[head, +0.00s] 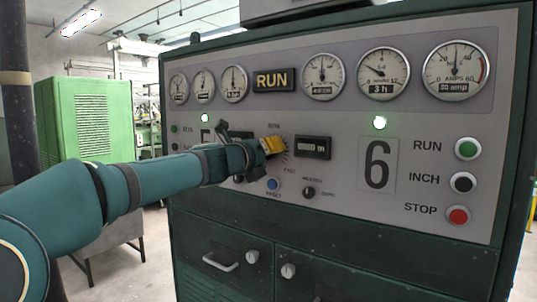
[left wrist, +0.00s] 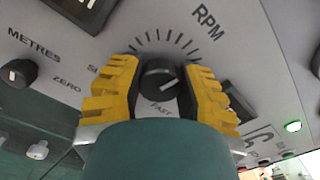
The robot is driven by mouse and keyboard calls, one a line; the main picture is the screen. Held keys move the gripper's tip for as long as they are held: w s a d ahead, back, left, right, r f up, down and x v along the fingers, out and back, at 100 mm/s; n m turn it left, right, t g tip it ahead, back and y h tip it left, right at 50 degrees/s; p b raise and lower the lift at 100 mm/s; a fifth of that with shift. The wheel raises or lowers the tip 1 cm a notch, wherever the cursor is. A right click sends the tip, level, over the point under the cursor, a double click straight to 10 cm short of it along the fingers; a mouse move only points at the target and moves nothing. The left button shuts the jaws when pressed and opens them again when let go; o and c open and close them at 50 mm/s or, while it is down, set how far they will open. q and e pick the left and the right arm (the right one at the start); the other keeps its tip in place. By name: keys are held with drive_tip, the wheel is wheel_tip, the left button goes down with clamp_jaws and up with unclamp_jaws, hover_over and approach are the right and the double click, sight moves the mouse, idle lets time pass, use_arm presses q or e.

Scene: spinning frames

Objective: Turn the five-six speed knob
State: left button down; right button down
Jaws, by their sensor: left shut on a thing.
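The speed knob (left wrist: 158,82) is black and round with a white pointer mark, set in a ring of tick marks under the label RPM. In the left wrist view the two yellow fingers of my left gripper (left wrist: 160,88) stand on either side of it, shut on the knob. The FAST end of the scale shows below the knob. In the head view my left gripper (head: 274,146) is against the panel (head: 340,205) and hides the knob. My right gripper is not in view.
A counter (head: 313,147), a blue RESET button (head: 273,184) and a METRES/ZERO knob (head: 309,192) are close by. RUN, INCH and STOP buttons (head: 458,215) sit far right.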

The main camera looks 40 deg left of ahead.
use_arm(q)
drive_tip(key=m, duration=0.3)
drive_tip(key=m+b, duration=0.1)
drive_tip(key=m, duration=0.1)
drive_tip(key=shift+r, duration=0.25)
drive_tip(key=shift+m, duration=0.3)
drive_tip(key=c, duration=0.8)
unclamp_jaws()
drive_tip(key=shift+o, duration=1.4)
drive_tip(key=shift+f, duration=0.1)
drive_tip(key=shift+s, duration=0.1)
drive_tip(key=s, duration=1.1)
drive_tip(key=shift+s, duration=0.35)
